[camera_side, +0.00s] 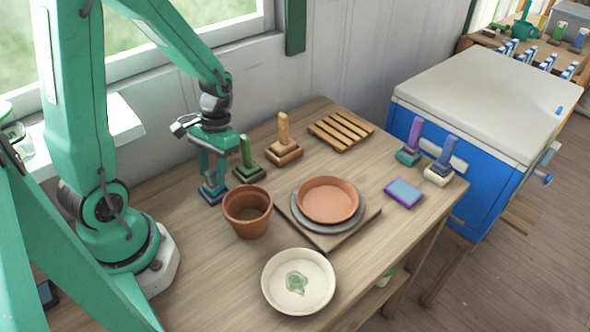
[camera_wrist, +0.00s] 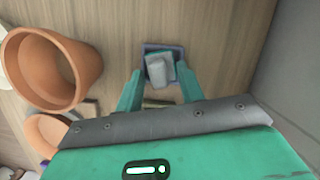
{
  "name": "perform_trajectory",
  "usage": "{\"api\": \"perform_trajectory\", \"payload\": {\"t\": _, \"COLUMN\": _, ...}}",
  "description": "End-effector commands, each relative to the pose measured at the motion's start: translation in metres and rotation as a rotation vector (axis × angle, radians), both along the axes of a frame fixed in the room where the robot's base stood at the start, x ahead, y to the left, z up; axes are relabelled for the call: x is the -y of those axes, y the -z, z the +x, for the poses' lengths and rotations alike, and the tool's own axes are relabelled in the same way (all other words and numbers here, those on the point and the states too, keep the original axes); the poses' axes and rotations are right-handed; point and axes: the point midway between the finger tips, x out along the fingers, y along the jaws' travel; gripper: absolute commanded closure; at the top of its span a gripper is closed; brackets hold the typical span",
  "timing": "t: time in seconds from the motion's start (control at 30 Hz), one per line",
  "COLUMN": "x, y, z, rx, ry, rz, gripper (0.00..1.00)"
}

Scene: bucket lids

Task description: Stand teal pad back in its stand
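My gripper (camera_side: 214,183) points straight down at the left back of the table. Its two fingers are apart in the wrist view (camera_wrist: 158,75). Between and beyond the fingertips is a grey-teal block (camera_wrist: 159,69) on a dark blue-purple rimmed base (camera_wrist: 149,48). In the side view the dark blue base (camera_side: 209,197) shows under the fingers, and the block is mostly hidden by them. I see no clear grip on it. A flat pad, teal-blue on top with purple edges (camera_side: 403,192), lies at the right of the table; I cannot tell which of these is the teal pad.
A terracotta pot (camera_side: 248,212) stands close to my gripper. A green-handled block (camera_side: 247,170) and a wooden-handled block (camera_side: 283,150) stand behind. Saucers (camera_side: 327,200), a cream bowl (camera_side: 299,282), a slatted rack (camera_side: 341,131) and purple-handled (camera_side: 411,148) and blue-handled (camera_side: 440,168) blocks occupy the rest.

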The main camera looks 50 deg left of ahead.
Motion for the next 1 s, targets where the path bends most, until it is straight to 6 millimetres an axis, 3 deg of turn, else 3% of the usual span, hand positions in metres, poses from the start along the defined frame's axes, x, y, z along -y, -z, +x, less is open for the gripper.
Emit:
{"api": "perform_trajectory", "payload": {"t": 0.57, "x": 0.000, "y": -0.011, "z": 0.001, "rx": 0.003, "ry": 0.000, "rz": 0.001, "gripper": 0.63}}
{"api": "perform_trajectory", "payload": {"t": 1.0, "x": -0.005, "y": -0.073, "z": 0.018, "rx": 0.006, "ry": 0.000, "rz": 0.002, "gripper": 0.63}}
